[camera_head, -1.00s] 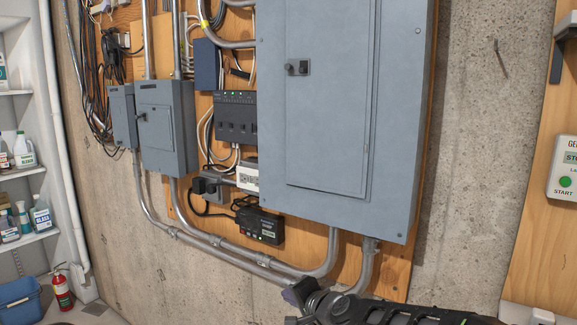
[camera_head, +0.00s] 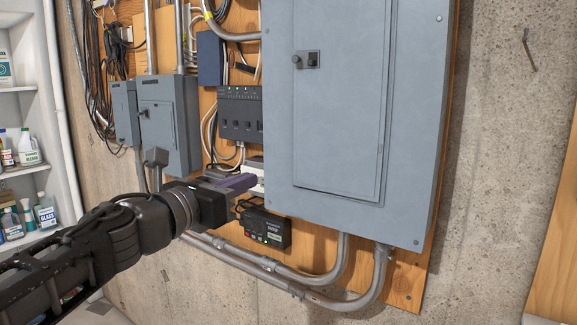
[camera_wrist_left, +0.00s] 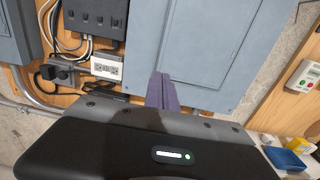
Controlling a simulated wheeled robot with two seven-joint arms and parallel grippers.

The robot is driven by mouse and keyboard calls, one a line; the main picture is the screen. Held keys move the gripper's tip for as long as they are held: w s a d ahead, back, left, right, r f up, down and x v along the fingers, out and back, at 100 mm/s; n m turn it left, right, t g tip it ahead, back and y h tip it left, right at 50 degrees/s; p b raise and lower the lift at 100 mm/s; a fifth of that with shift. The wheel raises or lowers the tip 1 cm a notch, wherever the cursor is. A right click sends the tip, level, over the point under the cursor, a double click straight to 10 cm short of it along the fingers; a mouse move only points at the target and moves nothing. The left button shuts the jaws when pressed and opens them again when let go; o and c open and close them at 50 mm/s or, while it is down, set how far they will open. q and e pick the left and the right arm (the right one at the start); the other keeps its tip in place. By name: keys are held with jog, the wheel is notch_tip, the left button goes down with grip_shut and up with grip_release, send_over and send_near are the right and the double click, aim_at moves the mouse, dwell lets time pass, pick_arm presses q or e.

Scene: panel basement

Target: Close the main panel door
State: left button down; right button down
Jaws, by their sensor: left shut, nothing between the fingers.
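The main panel (camera_head: 415,170) is a large grey metal box on the wooden backboard. Its door (camera_head: 340,120) lies flat against the panel face in the head view, with no clear gap at its edges. A dark latch (camera_head: 306,60) sits near the door's upper left. The door (camera_wrist_left: 215,40) also shows in the left wrist view. My left gripper (camera_head: 242,184) is shut and empty, its purple fingers at the panel's lower left, left of the door. The fingers (camera_wrist_left: 162,90) point up toward the panel in the wrist view; contact cannot be told. My right gripper is out of view.
A smaller grey box (camera_head: 170,120) and a breaker unit (camera_head: 240,112) are at left. Shelves with bottles (camera_head: 25,150) stand far left.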

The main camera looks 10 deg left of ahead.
aim_at(294, 161)
pick_arm(q)
jog(key=x, duration=1.4)
jog(key=shift+d+f, duration=0.1)
